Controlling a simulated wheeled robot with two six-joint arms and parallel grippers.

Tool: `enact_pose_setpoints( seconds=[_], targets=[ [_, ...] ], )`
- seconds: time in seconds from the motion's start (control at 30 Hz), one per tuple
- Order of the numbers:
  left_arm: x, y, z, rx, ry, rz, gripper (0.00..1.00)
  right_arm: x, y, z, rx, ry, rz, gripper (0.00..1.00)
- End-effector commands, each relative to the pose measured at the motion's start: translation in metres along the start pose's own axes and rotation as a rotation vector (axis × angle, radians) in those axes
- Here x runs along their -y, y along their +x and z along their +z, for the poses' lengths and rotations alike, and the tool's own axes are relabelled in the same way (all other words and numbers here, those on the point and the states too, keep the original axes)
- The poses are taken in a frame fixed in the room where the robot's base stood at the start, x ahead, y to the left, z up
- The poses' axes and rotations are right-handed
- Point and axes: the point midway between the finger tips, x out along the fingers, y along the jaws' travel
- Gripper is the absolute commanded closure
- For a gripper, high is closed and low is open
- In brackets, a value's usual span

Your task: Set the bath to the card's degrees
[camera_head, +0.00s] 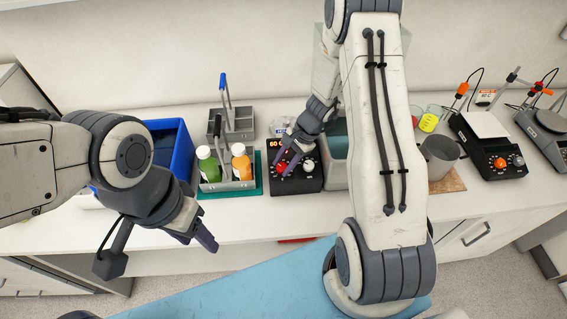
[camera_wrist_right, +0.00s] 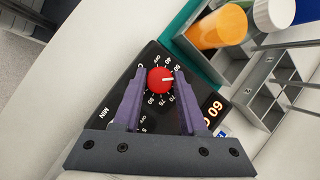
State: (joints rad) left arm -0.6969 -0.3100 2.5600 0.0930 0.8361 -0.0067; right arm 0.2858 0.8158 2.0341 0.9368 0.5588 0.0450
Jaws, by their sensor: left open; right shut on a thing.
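The bath's black control panel (camera_head: 297,181) sits at the counter's front, before the grey bath tank (camera_head: 335,142). Its display (camera_head: 275,143) reads about 60 C. My right gripper (camera_head: 285,160) is shut on the red knob (camera_head: 281,168). In the right wrist view, the fingers of this gripper (camera_wrist_right: 160,74) flank the red knob (camera_wrist_right: 161,81), whose white mark points near 60 on the dial. My left gripper (camera_head: 203,239) is open and empty before the counter's front edge.
A grey carrier with a green-bodied bottle (camera_head: 208,164) and an orange bottle (camera_head: 240,160) stands left of the panel. A blue bin (camera_head: 181,151) is further left. A metal beaker (camera_head: 439,153) and hotplate stirrers (camera_head: 495,155) stand on the right.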

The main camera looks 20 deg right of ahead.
Motion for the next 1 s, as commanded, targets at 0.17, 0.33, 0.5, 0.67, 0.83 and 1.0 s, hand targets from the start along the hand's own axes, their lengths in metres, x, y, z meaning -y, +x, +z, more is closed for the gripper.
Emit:
enact_pose_setpoints(
  seconds=[0.17, 0.33, 0.5, 0.67, 0.83, 1.0],
  targets=[
    [0.001, 0.007, 0.000, 0.000, -0.001, 0.000, 0.50, 0.000, 0.001, -0.001, 0.000, 0.018, -0.012, 1.00],
    [0.002, 0.025, 0.001, 0.000, -0.003, 0.000, 0.50, -0.001, 0.004, -0.002, -0.001, 0.077, -0.049, 1.00],
    [0.004, 0.053, 0.003, 0.000, -0.008, 0.000, 0.50, -0.003, 0.006, -0.003, 0.000, 0.180, -0.112, 1.00],
    [0.006, 0.084, 0.005, 0.000, -0.010, 0.000, 0.50, -0.004, 0.007, -0.003, -0.001, 0.304, -0.189, 1.00],
    [0.008, 0.113, 0.006, 0.000, -0.008, 0.000, 0.50, -0.004, 0.007, -0.003, -0.001, 0.443, -0.273, 1.00],
    [0.010, 0.141, 0.008, 0.000, -0.006, 0.000, 0.50, -0.005, 0.007, -0.001, 0.000, 0.581, -0.356, 1.00]
  ],
)
